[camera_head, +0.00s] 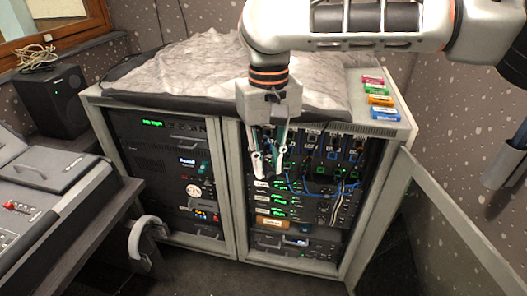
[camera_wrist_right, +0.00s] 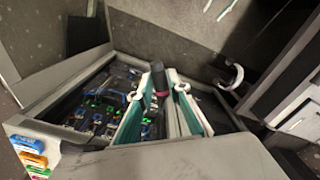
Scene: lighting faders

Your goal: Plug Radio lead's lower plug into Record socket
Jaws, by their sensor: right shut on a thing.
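My right gripper (camera_head: 268,168) is in front of the open right bay of the rack, pointing down. In the right wrist view its fingers (camera_wrist_right: 160,95) are shut on a dark plug with a reddish band (camera_wrist_right: 160,80). Its lead cannot be followed. The patch panel (camera_head: 325,158) in that bay carries blue plugs and blue leads (camera_head: 318,190). Its labels are too small to read, so I cannot tell the Record socket or the Radio lead apart.
Coloured blocks (camera_head: 378,96) lie on the rack top (camera_head: 350,85), beside a crumpled grey cloth (camera_head: 190,65). The rack's open door (camera_head: 440,225) stands at the right. A desk console (camera_head: 45,190) and a speaker (camera_head: 55,100) are at the left.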

